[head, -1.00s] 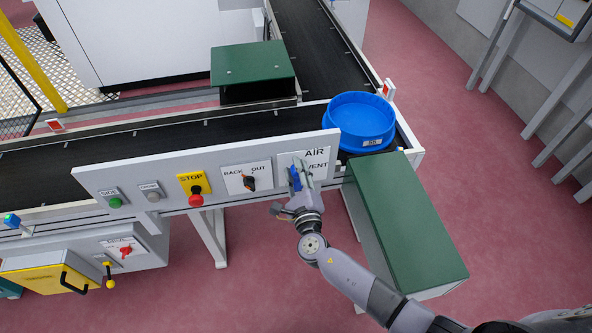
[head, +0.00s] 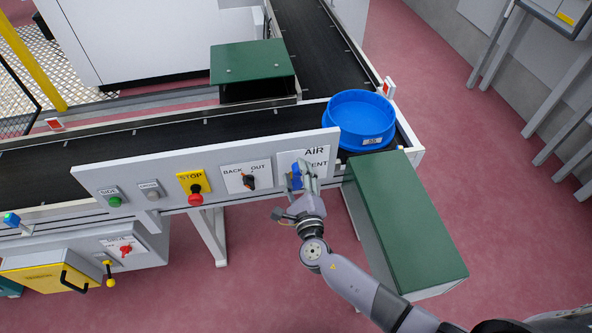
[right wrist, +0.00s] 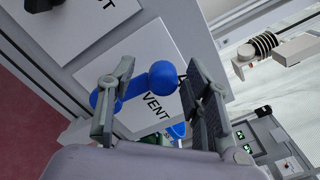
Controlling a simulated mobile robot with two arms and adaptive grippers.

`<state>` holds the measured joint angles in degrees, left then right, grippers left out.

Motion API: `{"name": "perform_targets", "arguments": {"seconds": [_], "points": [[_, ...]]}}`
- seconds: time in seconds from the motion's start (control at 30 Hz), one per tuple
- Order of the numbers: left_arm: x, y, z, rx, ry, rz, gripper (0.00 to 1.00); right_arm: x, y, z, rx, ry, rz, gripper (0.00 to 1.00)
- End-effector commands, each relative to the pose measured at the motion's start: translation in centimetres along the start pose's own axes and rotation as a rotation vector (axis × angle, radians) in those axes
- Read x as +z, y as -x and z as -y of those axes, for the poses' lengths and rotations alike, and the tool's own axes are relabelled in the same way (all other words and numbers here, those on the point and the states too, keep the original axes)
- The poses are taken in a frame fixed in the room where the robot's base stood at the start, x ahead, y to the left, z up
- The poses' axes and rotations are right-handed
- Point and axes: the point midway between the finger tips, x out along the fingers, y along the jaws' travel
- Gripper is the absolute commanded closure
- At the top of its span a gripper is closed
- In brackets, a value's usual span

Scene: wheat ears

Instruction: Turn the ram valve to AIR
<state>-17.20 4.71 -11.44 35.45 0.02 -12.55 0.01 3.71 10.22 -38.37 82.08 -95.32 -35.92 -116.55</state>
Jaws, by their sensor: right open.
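The ram valve's blue handle (head: 296,172) is on a white plate (head: 285,159) marked AIR and VENT, at the right end of the grey panel. My right gripper (head: 303,176) is at this plate and partly covers the handle and the word VENT. In the right wrist view the blue handle (right wrist: 140,84) has a round knob end and lies between the two spread fingers of the right gripper (right wrist: 160,98). The fingers are open; whether either touches the handle is unclear. I cannot tell which word the handle points to. My left gripper is not in view.
Left of the valve, the panel carries a BACK/OUT switch (head: 249,181), a red STOP button (head: 196,190) and a green button (head: 115,201). A blue round container (head: 362,112) sits on the conveyor behind. A green-topped box (head: 408,222) stands close right of my right arm.

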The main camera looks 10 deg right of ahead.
Motion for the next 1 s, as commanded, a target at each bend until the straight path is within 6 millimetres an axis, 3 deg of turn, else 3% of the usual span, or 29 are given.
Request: {"name": "perform_targets", "arguments": {"seconds": [0.2, 0.43, 0.6, 0.87, 1.0], "points": [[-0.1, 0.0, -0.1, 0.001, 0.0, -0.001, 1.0, -0.2, 4.9, -0.1, 0.004, 0.002, -0.003, 0.54], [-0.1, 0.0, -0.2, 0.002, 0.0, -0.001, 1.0, -0.2, 8.9, -0.1, 0.003, 0.003, -0.003, 0.54], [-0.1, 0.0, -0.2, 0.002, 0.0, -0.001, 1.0, -0.1, 10.2, 0.0, 0.0, 0.002, -0.002, 0.54], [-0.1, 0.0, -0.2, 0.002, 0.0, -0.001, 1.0, -0.1, 10.4, 0.0, 0.0, 0.002, -0.002, 0.54], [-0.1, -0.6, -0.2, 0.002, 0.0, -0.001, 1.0, -0.9, 10.5, 0.0, -0.001, 0.014, 0.0, 0.62]]}}
